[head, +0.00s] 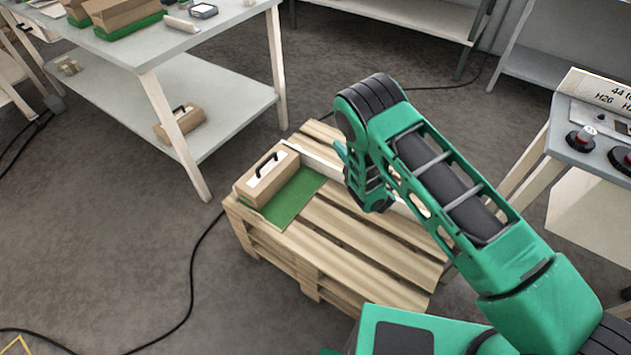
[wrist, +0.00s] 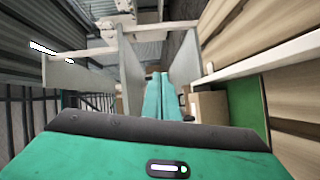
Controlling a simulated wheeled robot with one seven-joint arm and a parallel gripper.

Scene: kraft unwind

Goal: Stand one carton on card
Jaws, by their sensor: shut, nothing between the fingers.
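A brown carton (head: 250,190) with a white top panel and a black handle rests on the pallet, at the left end of the green card (head: 300,192). Green shows to its right and along its near side; how much of its base is on the card is hidden. In the wrist view, a brown box face, likely this carton (wrist: 209,107), shows beside the green card (wrist: 246,101). My gripper (head: 340,151) is over the pallet, right of the carton and apart from it. Its teal fingers (wrist: 160,88) are together and empty in the wrist view.
The wooden pallet (head: 375,262) has bare slats near and right. A white strip (head: 310,163) runs behind the card. A table (head: 165,45) at upper left bears cartons on green; another handled carton (head: 180,123) is on its lower shelf. A control desk (head: 575,150) stands right.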

